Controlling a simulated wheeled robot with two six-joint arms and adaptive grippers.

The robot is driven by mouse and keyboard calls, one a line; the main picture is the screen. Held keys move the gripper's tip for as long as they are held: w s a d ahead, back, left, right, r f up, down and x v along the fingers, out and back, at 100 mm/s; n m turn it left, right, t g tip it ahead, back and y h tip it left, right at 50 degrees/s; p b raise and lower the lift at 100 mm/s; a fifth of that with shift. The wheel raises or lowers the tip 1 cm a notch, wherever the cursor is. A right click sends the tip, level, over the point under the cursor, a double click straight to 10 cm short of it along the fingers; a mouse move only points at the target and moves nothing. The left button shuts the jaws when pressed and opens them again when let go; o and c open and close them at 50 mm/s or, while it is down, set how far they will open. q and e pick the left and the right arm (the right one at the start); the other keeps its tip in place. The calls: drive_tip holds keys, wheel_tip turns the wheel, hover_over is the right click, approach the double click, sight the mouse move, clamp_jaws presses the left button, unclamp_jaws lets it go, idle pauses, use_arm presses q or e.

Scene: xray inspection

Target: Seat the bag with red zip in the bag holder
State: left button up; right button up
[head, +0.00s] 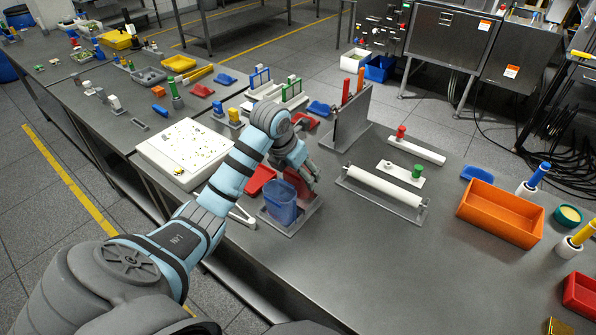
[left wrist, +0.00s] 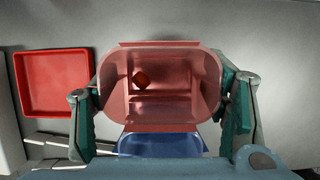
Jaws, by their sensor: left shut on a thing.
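The bag with red zip appears as a reddish, see-through, open-topped bag (left wrist: 175,112) with a small dark red piece inside. My left gripper (left wrist: 160,95) has a finger against each side of it; in the head view the gripper (head: 302,178) reaches down over the red bag (head: 296,186) and hides part of it. A blue bag (head: 281,202) stands right beside it and also shows below it in the left wrist view (left wrist: 160,143). A grey metal stand (head: 306,217), probably the bag holder, lies beneath; I cannot tell whether the red bag rests on it.
A red tray (head: 261,179) lies left of the bags and in the left wrist view (left wrist: 57,84). A roller stand (head: 384,190) is to the right, an upright metal panel (head: 347,118) behind. An orange bin (head: 500,212) stands farther right. The front table area is clear.

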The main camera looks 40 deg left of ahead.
use_arm(q)
drive_tip(key=shift+f+b, duration=0.8)
drive_tip(key=shift+f, duration=0.45)
drive_tip(key=o, duration=1.1)
drive_tip(key=shift+r, duration=0.15)
drive_tip(key=v, duration=0.7)
drive_tip(key=shift+s+r, duration=0.1)
drive_tip(key=shift+r, duration=0.05)
